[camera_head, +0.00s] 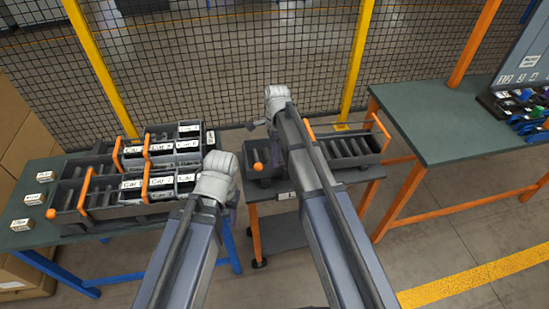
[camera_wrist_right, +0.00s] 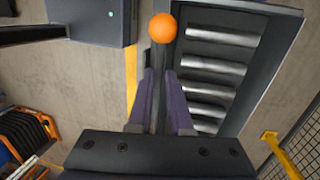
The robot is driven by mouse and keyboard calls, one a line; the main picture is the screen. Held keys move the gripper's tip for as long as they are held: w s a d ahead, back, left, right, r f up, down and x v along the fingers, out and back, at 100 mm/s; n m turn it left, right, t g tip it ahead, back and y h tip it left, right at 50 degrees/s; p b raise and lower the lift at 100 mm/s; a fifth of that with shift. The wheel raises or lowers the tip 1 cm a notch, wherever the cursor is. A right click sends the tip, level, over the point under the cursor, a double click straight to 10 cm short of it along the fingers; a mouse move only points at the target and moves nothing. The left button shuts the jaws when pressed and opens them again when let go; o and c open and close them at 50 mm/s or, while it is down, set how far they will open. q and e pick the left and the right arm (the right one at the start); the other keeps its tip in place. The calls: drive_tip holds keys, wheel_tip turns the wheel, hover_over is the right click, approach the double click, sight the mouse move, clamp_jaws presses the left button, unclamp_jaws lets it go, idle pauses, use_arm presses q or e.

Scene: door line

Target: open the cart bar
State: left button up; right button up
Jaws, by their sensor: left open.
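The cart (camera_head: 345,174) stands in the middle, with a dark roller tray on top. An orange ball (camera_head: 258,167) sits at the tray's left end; an orange ball also shows in the right wrist view (camera_wrist_right: 163,28), just beyond the fingertips. My right gripper (camera_wrist_right: 160,76) is open with a gap between its fingers, beside the rollers. In the head view its fingers are mostly hidden. My left gripper (camera_head: 233,212) is open and empty, between the left table and the cart.
A table (camera_head: 25,238) at the left holds roller lanes with labelled dark boxes and orange bars. A green-topped table (camera_head: 436,125) with an orange frame stands at the right. A mesh fence (camera_head: 250,50) with yellow posts runs behind. Floor is clear at the lower right.

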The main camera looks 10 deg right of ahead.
drive_tip(key=o, duration=0.3)
drive_tip(key=shift+o, duration=0.2)
drive_tip(key=shift+r, duration=0.1)
drive_tip(key=p+v, duration=0.7)
drive_tip(key=shift+r+p, duration=0.3)
drive_tip(key=shift+p, duration=0.05)
drive_tip(key=shift+w, duration=0.15)
drive_tip(key=s+a+n+t+h, duration=0.1)
drive_tip(key=s+a+n, duration=0.2)
drive_tip(key=s+n, duration=0.7)
drive_tip(key=s+a+n+t+h, duration=0.1)
drive_tip(key=s+a+n, duration=0.2)
drive_tip(key=s+n, duration=0.8)
drive_tip(key=shift+f+n, duration=0.2)
drive_tip(key=shift+n, duration=0.1)
